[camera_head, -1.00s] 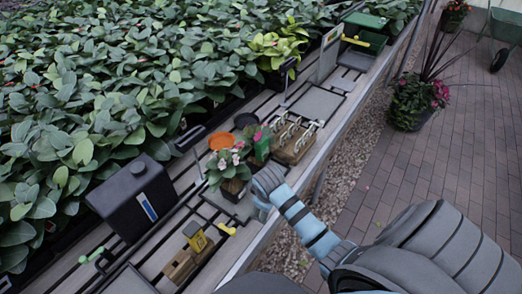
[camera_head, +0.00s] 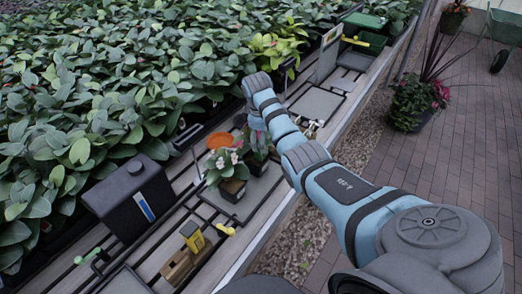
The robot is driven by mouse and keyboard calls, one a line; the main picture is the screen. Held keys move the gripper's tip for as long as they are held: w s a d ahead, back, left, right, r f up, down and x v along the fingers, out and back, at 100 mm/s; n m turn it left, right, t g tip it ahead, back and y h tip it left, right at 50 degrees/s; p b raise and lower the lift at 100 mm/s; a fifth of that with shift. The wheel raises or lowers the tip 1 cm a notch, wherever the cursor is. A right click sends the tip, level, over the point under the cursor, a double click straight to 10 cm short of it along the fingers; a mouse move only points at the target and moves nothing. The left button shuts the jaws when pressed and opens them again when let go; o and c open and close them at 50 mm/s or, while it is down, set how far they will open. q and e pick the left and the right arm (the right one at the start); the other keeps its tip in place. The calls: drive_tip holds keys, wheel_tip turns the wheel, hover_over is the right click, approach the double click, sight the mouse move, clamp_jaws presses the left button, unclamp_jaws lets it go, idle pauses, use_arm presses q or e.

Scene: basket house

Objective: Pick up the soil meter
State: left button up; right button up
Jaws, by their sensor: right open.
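A yellow boxy device (camera_head: 193,236), which looks like the soil meter, stands in a wooden block (camera_head: 179,266) at the lower middle of the slatted bench. My right arm reaches in from the lower right, with its wrist high over the bench. My right gripper (camera_head: 256,122) is partly hidden by the wrist and forearm, near the green and pink item behind the potted flower. It is open and well up-picture and to the right of the yellow device. My left gripper is not in view.
A potted pink flower (camera_head: 231,170) stands between the gripper and the yellow device. A black box (camera_head: 134,198), an orange dish (camera_head: 220,140) and a yellow-handled tool (camera_head: 226,229) lie around.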

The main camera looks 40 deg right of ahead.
drive_tip(key=x, duration=0.2)
drive_tip(key=a+b+x, duration=0.1)
drive_tip(key=x, duration=0.1)
drive_tip(key=shift+w+d+f, duration=0.1)
drive_tip(key=shift+w+f, duration=0.1)
drive_tip(key=shift+c, duration=1.3)
drive_tip(key=shift+r, duration=0.1)
drive_tip(key=c, duration=1.1)
drive_tip(key=shift+r, duration=0.2)
drive_tip(key=shift+c, duration=1.1)
wheel_tip(320, 180, up, 20)
drive_tip(key=shift+f+p, duration=0.2)
drive_tip(key=shift+p, duration=0.85)
